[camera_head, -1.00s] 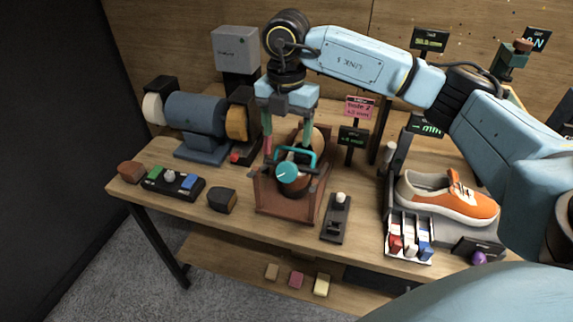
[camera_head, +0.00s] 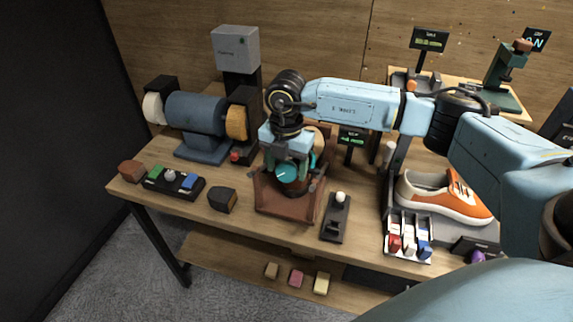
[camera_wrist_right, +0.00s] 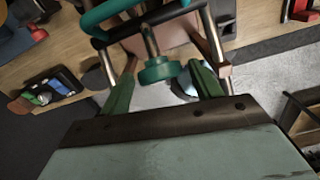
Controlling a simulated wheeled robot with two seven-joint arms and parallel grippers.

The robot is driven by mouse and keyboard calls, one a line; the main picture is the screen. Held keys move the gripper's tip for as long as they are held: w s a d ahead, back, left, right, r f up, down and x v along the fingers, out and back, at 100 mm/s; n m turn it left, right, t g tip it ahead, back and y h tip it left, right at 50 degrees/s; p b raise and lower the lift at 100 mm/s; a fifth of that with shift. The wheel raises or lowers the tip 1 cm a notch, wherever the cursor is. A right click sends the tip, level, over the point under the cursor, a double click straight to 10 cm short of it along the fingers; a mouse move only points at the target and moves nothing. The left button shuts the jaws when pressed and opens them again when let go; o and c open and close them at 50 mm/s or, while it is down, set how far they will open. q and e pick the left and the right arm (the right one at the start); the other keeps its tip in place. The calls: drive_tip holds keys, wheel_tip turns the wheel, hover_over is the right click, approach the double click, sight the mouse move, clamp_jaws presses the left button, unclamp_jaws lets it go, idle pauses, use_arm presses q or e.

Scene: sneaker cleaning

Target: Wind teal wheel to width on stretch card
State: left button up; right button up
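The teal wheel (camera_head: 286,173) is on the front of the reddish-brown stretcher stand (camera_head: 285,207). In the right wrist view the wheel (camera_wrist_right: 158,71) sits on a metal shaft between the green fingers of my right gripper (camera_wrist_right: 163,76). Gaps show on both sides, so the gripper is open around the wheel. In the head view my right gripper (camera_head: 287,156) is directly over the stand and hides much of it. A teal bar (camera_wrist_right: 108,12) shows in the wrist view. No pink card is visible; my right arm crosses that area. My left gripper is out of view.
A small dark display (camera_head: 351,137) stands behind the stand. A blue-grey grinder (camera_head: 196,113) is at the left. A black block (camera_head: 222,200) and a lever box (camera_head: 336,218) flank the stand closely. An orange sneaker (camera_head: 450,194) is at the right.

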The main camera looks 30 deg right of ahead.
drive_tip(key=c, duration=0.7)
drive_tip(key=shift+c, duration=0.2)
drive_tip(key=shift+a, duration=0.1)
drive_tip(key=shift+w+a+n+g+h+p, duration=0.1)
drive_tip(key=shift+w+n+g+h+p, duration=0.05)
drive_tip(key=shift+n+g+h, duration=0.3)
drive_tip(key=shift+w+a+n+g+h+p, duration=0.1)
drive_tip(key=shift+n+g+h+p, duration=0.05)
drive_tip(key=shift+n+g+h, duration=0.25)
drive_tip(key=n+g+h, duration=0.2)
drive_tip(key=h, duration=0.1)
drive_tip(key=shift+w+a, duration=0.15)
drive_tip(key=shift+f+n+g+h, duration=0.1)
drive_tip(key=shift+n+g+h, duration=0.25)
drive_tip(key=shift+n+h, duration=0.25)
drive_tip(key=shift+a, duration=0.1)
